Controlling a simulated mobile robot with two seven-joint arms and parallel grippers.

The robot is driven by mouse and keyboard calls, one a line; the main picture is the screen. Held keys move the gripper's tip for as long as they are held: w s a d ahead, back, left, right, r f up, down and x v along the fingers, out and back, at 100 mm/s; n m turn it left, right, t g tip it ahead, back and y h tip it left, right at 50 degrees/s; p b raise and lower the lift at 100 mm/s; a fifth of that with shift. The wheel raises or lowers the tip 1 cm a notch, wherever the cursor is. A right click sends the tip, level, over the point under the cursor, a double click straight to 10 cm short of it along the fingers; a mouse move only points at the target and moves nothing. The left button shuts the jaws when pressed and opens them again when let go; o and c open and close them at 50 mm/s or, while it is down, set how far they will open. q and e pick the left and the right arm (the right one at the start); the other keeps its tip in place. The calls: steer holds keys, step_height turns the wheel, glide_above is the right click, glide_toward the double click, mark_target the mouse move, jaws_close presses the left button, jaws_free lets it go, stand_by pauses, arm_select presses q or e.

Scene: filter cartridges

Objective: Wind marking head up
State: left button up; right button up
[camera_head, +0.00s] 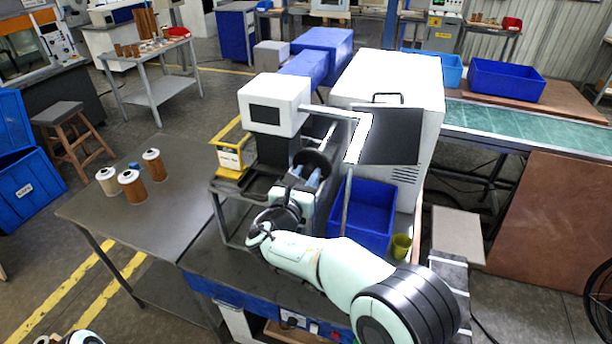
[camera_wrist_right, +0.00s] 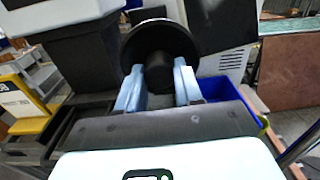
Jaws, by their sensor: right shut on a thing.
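The marking head (camera_head: 275,104) is a white box with a dark screen, on a dark column at the bench. A black round handwheel (camera_head: 309,160) with a hub stands below it, to its right. It also fills the upper middle of the right wrist view (camera_wrist_right: 160,38). My right gripper (camera_head: 309,178) reaches it from the front, with its pale blue fingers (camera_wrist_right: 158,85) on either side of the black hub, shut on it. The fingers partly hide the hub. My left gripper is out of view.
A blue bin (camera_head: 362,215) and a white cabinet (camera_head: 390,95) stand close right of the handwheel. A yellow stand (camera_head: 231,157) is to its left. Several filter cartridges (camera_head: 132,187) stand on the left table (camera_head: 150,225), which has free room in front.

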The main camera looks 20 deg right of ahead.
steer(key=o, duration=1)
steer(key=shift+o, duration=0.2)
steer(key=shift+s+a+f, duration=0.1)
steer(key=shift+s+a, duration=0.2)
steer(key=shift+s, duration=0.05)
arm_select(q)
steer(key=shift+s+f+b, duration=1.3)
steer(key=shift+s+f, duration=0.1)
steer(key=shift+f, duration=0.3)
arm_select(e)
steer(key=v, duration=1.2)
steer(key=shift+s, duration=0.25)
steer(key=shift+a, duration=0.1)
